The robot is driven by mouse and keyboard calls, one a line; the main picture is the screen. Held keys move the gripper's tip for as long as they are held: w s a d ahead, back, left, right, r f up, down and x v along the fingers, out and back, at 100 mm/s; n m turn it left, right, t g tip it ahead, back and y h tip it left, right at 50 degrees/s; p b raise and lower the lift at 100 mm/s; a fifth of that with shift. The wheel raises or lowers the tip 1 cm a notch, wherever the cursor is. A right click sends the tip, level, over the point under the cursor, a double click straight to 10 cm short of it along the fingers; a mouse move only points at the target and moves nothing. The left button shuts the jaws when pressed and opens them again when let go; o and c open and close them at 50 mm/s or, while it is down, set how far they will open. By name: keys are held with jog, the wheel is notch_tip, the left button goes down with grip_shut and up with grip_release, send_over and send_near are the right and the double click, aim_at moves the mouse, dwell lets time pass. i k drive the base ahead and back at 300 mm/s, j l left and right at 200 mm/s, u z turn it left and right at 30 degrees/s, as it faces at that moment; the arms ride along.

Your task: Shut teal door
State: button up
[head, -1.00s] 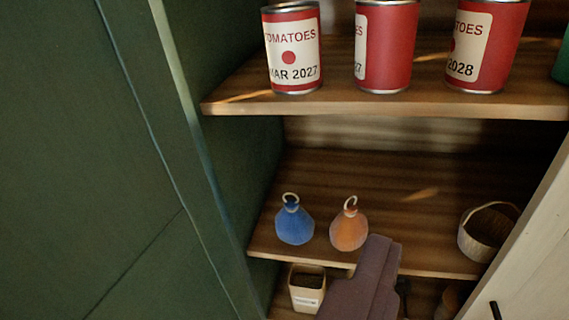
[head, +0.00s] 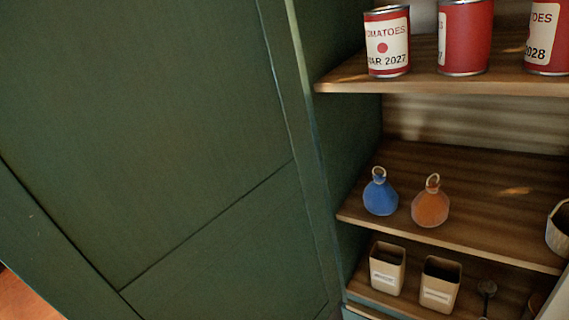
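The teal door (head: 140,130), a dark green panelled door, fills the left half of the head view. It stands open beside the shelf opening, and the shelves to its right are uncovered. No handle shows on the visible part of the door. My gripper is not in the frame now, so its position relative to the door is hidden.
Red tomato cans (head: 387,42) stand on the upper shelf (head: 430,83). A blue bottle (head: 380,196) and an orange bottle (head: 430,206) stand on the middle shelf, with a basket (head: 560,228) at the right edge. Labelled boxes (head: 387,268) stand below.

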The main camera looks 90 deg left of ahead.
aim_at(158, 161)
jog(key=k+j+z, duration=0.2)
jog(key=k+z, duration=0.6)
jog(key=k+j+u, duration=0.1)
jog(key=k+u, duration=0.15)
jog(key=k, duration=0.15)
jog(key=k+j+u, duration=0.25)
jog(key=k, duration=0.15)
jog(key=k+u, duration=0.1)
jog(key=u, duration=0.3)
jog(key=k+u, duration=0.15)
jog(key=u, duration=0.25)
